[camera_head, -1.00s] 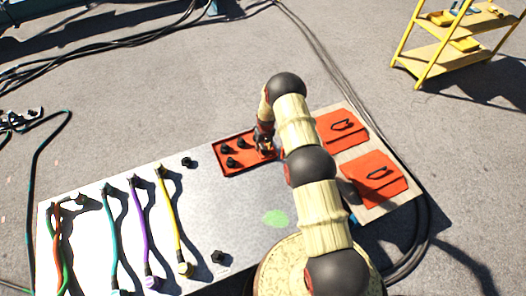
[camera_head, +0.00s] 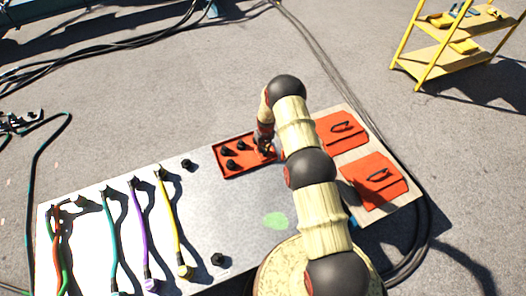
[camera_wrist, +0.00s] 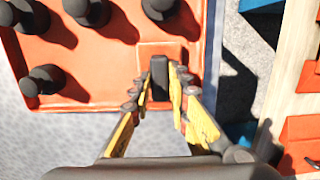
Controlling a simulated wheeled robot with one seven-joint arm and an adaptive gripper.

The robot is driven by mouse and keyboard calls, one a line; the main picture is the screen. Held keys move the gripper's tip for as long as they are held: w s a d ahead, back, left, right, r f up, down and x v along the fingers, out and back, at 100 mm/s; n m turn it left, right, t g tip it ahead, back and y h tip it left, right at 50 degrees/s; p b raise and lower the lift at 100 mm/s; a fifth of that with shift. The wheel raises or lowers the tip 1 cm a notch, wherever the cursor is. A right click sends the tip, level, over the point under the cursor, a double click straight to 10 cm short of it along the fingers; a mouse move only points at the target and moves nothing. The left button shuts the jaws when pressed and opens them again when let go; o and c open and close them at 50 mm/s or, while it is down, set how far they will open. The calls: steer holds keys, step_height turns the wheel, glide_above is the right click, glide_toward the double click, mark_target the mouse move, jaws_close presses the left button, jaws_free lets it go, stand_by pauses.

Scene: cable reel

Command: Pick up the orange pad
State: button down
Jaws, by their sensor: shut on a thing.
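A small square orange pad (camera_wrist: 179,52) with a black upright grip (camera_wrist: 160,68) lies in the right end of an orange tray (camera_wrist: 80,100) in the wrist view. My gripper (camera_wrist: 160,88) is shut on the black grip, one yellow finger on each side. I cannot tell whether the pad is lifted off the tray floor. In the head view my gripper (camera_head: 266,150) is over the right end of the tray (camera_head: 232,173), and my arm hides part of this area.
Several black knobs (camera_head: 229,164) stand in the tray. Coloured cables (camera_head: 172,222) run across the table's left part. A yellow shelf (camera_head: 440,53) stands far right.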

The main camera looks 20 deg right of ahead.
mark_target(263, 149)
step_height(263, 149, up, 10)
steer(key=p, duration=0.2)
steer(key=c, duration=2.2)
jaws_free()
jaws_close()
